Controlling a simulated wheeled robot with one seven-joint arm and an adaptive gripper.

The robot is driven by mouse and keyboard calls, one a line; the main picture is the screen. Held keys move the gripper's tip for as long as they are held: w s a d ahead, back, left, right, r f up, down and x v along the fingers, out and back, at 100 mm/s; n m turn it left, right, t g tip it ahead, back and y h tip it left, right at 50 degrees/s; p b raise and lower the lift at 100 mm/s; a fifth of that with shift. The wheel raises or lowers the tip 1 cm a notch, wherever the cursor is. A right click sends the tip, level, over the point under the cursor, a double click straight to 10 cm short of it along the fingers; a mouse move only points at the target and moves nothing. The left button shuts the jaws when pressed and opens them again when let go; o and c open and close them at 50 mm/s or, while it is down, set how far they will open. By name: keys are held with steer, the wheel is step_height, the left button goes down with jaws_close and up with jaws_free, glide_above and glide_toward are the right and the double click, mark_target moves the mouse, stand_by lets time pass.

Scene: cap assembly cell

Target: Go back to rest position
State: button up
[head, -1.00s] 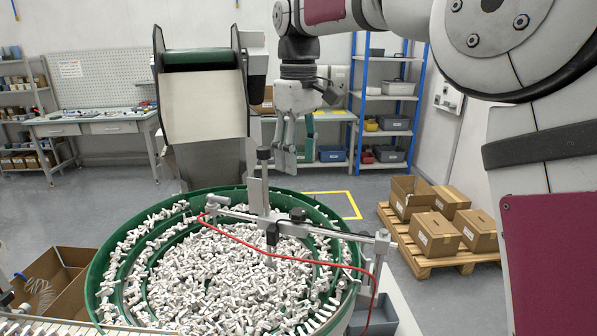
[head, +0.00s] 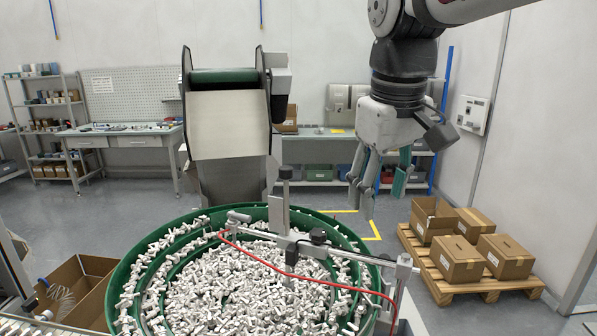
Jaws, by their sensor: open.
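My gripper (head: 362,192) hangs from my arm in the upper right of the head view, fingers pointing down. Its fingers are apart and nothing shows between them. It is in the air, in the picture above the right rear rim of the green bowl feeder (head: 128,268), and does not appear to touch it. The bowl is full of small white caps or similar parts (head: 235,290).
A metal bracket (head: 335,248) with a red cable (head: 300,276) spans the bowl. A hopper with a belt (head: 230,125) stands behind it. Cardboard boxes (head: 457,262) sit on a pallet (head: 490,287) at right. An open carton (head: 75,295) is at left. Floor behind is free.

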steer(key=s+d+f+m+t, duration=0.1)
steer(key=s+d+f+m, duration=0.1)
steer(key=s, duration=0.6)
steer(key=s+d+f+m+t, duration=0.2)
steer(key=s+d+f+m, duration=0.1)
steer(key=s+f, duration=0.4)
steer(key=shift+s+d, duration=0.6)
steer(key=shift+d, duration=0.3)
